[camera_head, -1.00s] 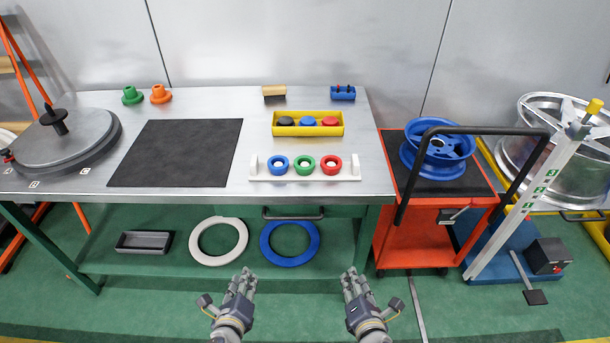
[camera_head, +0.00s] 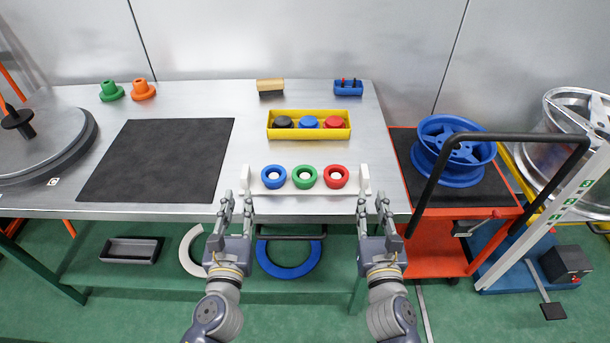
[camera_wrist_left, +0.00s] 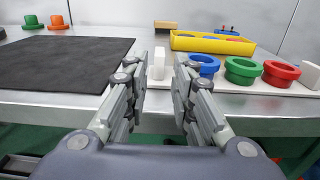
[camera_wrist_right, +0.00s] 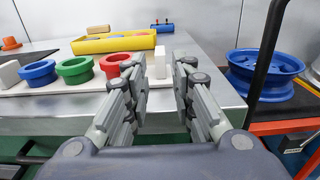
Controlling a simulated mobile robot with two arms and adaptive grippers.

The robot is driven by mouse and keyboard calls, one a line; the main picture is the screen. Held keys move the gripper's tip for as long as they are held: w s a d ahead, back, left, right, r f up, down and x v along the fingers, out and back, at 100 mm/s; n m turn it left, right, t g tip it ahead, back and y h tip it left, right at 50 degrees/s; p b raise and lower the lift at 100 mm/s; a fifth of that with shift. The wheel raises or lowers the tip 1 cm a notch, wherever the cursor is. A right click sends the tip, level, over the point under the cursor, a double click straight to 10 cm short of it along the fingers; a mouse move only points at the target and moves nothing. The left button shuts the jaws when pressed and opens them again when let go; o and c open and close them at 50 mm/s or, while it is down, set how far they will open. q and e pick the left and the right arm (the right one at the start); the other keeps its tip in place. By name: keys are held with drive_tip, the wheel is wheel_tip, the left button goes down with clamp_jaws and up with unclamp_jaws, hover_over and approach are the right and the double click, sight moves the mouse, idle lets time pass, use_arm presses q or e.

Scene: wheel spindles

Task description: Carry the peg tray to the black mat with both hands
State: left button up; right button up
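The white peg tray (camera_head: 290,191) lies near the front edge of the steel table, with an upright white handle at each end. It holds a blue ring (camera_head: 273,176), a green ring (camera_head: 304,176) and a red ring (camera_head: 336,176) in a row. The black mat (camera_head: 158,160) lies flat to the tray's left. My left gripper (camera_head: 236,205) is open just in front of the tray's left handle (camera_wrist_left: 159,63). My right gripper (camera_head: 373,207) is open just in front of the right handle (camera_wrist_right: 160,62). Neither gripper appears to touch the tray.
A yellow bin (camera_head: 308,133) with several round parts stands behind the tray. A wooden-topped brush (camera_head: 270,86) and a small blue holder (camera_head: 348,89) are at the back. A red cart (camera_head: 436,251) with a blue wheel (camera_head: 452,151) stands right of the table. Bare table separates mat and tray.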

sight(243, 179)
use_arm(q)
drive_tip(key=shift+s, duration=0.1)
use_arm(e)
drive_tip(key=shift+s, duration=0.1)
